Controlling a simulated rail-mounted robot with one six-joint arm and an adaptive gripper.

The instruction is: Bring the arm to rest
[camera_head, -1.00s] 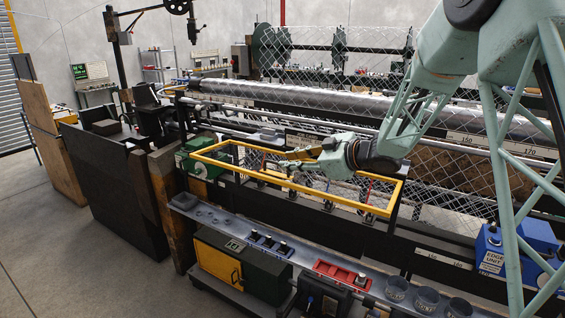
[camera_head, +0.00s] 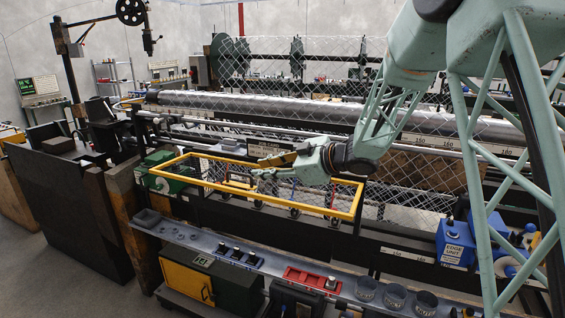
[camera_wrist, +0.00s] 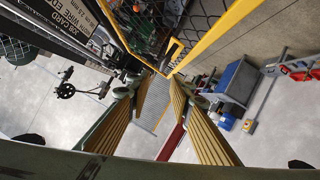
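My green arm reaches in from the upper right of the head view. My gripper (camera_head: 268,166) points left above the yellow rectangular guard frame (camera_head: 345,206) at the front of the weaving machine. In the wrist view my gripper (camera_wrist: 158,88) has its yellow ridged fingers apart. Only floor and distant equipment show between them, and nothing is held. The yellow frame also runs close above the fingers in the wrist view (camera_wrist: 215,33). I cannot tell the exact height of the gripper over the frame.
Below the frame, a grey shelf (camera_head: 188,232) carries a red tray (camera_head: 305,279) and several round cups (camera_head: 395,295). A blue edge unit (camera_head: 455,240) stands at right. A job card board (camera_wrist: 70,18) is near the gripper. A long silver roller (camera_head: 300,110) lies behind.

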